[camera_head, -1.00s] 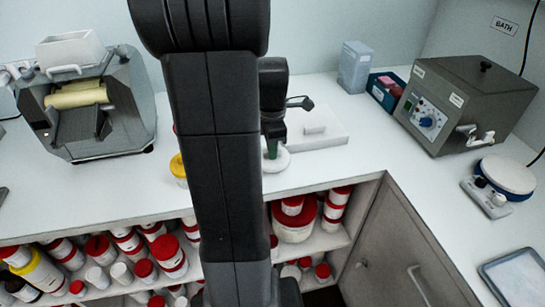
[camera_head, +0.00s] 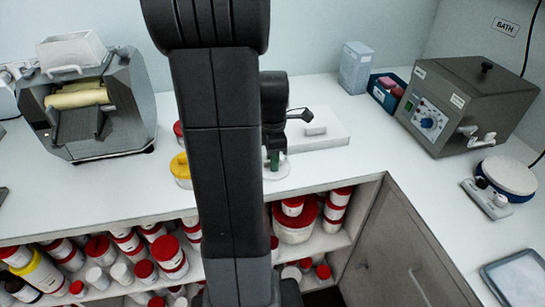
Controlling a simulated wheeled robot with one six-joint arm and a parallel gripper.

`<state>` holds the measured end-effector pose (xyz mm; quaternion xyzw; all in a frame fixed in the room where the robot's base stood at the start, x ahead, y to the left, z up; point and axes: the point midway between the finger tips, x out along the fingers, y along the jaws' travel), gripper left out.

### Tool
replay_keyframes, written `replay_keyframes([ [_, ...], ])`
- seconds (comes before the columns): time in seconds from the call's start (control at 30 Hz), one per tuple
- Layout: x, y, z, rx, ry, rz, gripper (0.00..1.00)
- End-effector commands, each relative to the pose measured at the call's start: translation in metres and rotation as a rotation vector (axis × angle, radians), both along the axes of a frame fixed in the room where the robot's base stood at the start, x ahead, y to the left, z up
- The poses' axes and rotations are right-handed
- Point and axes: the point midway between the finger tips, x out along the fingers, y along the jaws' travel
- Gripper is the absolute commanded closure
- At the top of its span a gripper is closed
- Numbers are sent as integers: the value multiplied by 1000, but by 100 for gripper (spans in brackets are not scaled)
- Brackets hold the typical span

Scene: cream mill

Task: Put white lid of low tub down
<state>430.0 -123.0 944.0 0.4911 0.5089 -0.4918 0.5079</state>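The white lid (camera_head: 283,172) is a pale round disc low over the near part of the white counter, just right of my arm. My gripper (camera_head: 273,160) points down at its middle, with small green fingertips that look shut on it. My arm hides the lid's left side. Whether the lid touches the counter cannot be told. I cannot make out the low tub as a separate thing.
A yellow-lidded jar (camera_head: 180,167) and a red-lidded one (camera_head: 178,128) stand left of my arm. A flat white device (camera_head: 318,133) lies behind the lid. The grey bath (camera_head: 465,105) stands at right. Counter (camera_head: 365,150) between is clear.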

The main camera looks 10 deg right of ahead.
Motion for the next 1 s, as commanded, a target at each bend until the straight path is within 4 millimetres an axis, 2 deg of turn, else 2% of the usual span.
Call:
replay_keyframes([
  [0.17, 2, 0, 24, -1, -7, 0, 70],
  [0.4, 1, 0, 77, -1, -6, 0, 70],
  [0.6, 1, 0, 109, -1, -4, 0, 70],
  [0.77, 1, 0, 121, 0, -3, 0, 70],
  [1.0, 0, 0, 122, 0, -1, 0, 70],
])
